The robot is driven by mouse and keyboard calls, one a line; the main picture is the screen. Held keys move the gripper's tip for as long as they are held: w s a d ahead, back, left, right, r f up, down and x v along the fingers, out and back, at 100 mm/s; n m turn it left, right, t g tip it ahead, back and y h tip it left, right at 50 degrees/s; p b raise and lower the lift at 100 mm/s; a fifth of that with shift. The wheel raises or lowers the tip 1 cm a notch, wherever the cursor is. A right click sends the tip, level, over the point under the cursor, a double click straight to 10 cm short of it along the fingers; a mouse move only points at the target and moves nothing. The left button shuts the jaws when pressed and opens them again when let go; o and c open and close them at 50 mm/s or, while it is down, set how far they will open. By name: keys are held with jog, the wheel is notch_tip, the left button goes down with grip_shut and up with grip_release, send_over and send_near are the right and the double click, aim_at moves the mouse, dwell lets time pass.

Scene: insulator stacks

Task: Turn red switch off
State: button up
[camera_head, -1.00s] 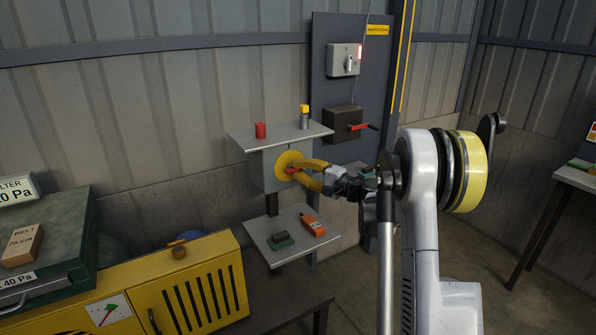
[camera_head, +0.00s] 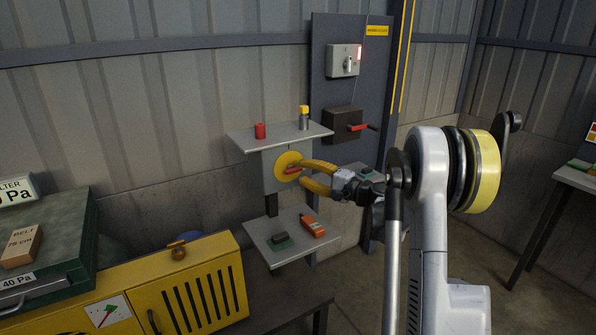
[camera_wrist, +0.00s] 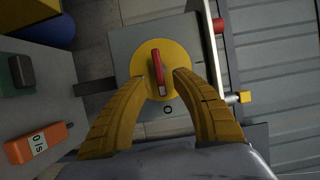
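The red switch (camera_head: 292,170) is a red handle on a round yellow plate (camera_head: 281,165), set on the front of a grey box (camera_head: 270,184). In the wrist view the red handle (camera_wrist: 157,72) lies nearly in line with an "O" mark on the box below the plate. My gripper (camera_head: 303,174) has yellow fingers and is open in front of the plate. In the wrist view its fingertips (camera_wrist: 161,75) are apart, one on each side of the handle's lower end, with visible gaps. Nothing is held.
A shelf (camera_head: 245,139) above the box carries a red cylinder (camera_head: 260,130) and a yellow-topped cylinder (camera_head: 304,117). A lower shelf (camera_head: 262,232) holds an orange device (camera_head: 312,225) and a dark green block (camera_head: 279,239). A panel with a red-handled dark box (camera_head: 343,122) stands behind right.

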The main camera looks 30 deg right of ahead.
jog(key=v, duration=0.9)
